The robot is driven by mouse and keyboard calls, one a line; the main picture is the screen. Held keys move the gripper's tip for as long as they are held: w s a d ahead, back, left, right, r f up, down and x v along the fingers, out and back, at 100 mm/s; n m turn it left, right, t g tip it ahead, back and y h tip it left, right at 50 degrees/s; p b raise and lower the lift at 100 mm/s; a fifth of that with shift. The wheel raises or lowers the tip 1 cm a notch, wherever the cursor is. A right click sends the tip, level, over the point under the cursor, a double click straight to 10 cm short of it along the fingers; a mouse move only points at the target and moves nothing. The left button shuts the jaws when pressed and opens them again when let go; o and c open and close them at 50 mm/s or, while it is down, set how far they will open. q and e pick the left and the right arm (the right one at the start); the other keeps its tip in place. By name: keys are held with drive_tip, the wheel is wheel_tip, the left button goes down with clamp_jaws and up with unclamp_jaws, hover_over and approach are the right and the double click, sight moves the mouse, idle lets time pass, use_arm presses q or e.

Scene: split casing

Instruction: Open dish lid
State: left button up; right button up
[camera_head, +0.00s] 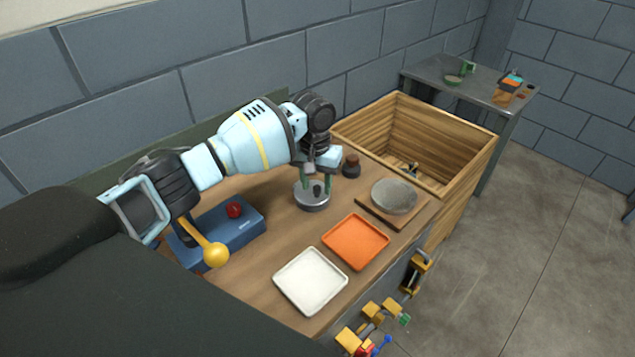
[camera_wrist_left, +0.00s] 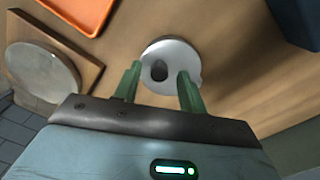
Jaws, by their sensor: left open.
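A round grey metal dish (camera_head: 312,203) stands on the wooden bench, with a dark knob (camera_head: 317,190) on top of its lid. In the left wrist view the lid (camera_wrist_left: 178,52) looks pale and round, with the dark knob (camera_wrist_left: 159,70) near its middle. My left gripper (camera_head: 316,184) points down over the dish. Its two green fingers (camera_wrist_left: 159,76) are open, one on each side of the knob with gaps between. The fingers cover part of the lid's rim. My right gripper is not in view.
A dark brown jar (camera_head: 351,166) stands close behind the dish. A round grey slab (camera_head: 394,196) lies on a wooden board to the right. An orange tray (camera_head: 355,241) and a white tray (camera_head: 311,281) lie in front. A blue box (camera_head: 245,221) with a red knob is left.

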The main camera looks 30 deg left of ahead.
use_arm(q)
drive_tip(key=shift+f, duration=0.25)
clamp_jaws()
drive_tip(key=shift+w, duration=0.1)
